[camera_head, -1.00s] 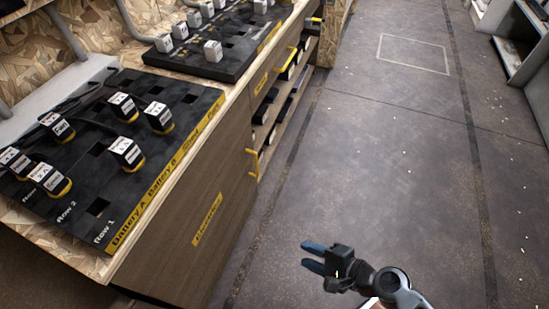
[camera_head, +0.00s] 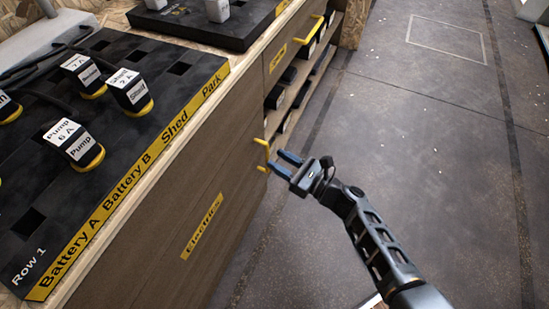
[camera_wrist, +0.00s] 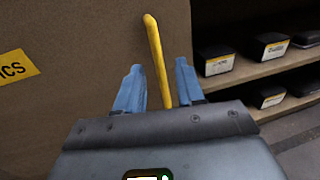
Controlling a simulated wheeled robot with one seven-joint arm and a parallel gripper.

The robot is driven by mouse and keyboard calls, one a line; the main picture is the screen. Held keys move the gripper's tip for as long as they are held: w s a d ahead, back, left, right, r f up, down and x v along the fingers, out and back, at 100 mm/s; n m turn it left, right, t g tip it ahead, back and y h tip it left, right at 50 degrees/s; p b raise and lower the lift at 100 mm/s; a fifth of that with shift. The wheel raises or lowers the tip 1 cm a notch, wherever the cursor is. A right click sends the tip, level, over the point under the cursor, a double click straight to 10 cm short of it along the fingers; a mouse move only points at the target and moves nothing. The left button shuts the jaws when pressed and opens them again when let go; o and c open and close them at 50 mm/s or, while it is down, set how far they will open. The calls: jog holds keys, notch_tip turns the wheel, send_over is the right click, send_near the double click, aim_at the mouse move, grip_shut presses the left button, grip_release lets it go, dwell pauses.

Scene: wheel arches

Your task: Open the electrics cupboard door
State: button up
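The electrics cupboard door (camera_head: 175,225) is a brown wood panel with a yellow label reading "Electrics" (camera_head: 201,227); it looks closed. Its yellow bar handle (camera_head: 263,155) is at the door's far edge. In the wrist view the handle (camera_wrist: 157,60) stands upright, its lower part between my two blue fingers. My gripper (camera_head: 284,163) is open, with its fingertips close to the handle. In the wrist view, gaps show between my gripper (camera_wrist: 157,85) and the bar on both sides. The handle's lower end is hidden behind the gripper body.
Above the door is a worktop with a black board (camera_head: 110,130) holding labelled plugs. Beyond the door are a drawer with a yellow handle (camera_head: 311,34) and open shelves (camera_wrist: 255,70) with black boxes. The floor (camera_head: 430,150) to the right is clear apart from small specks.

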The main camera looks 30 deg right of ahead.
jog(key=shift+x, duration=1.2)
jog(key=shift+s, duration=0.1)
grip_shut()
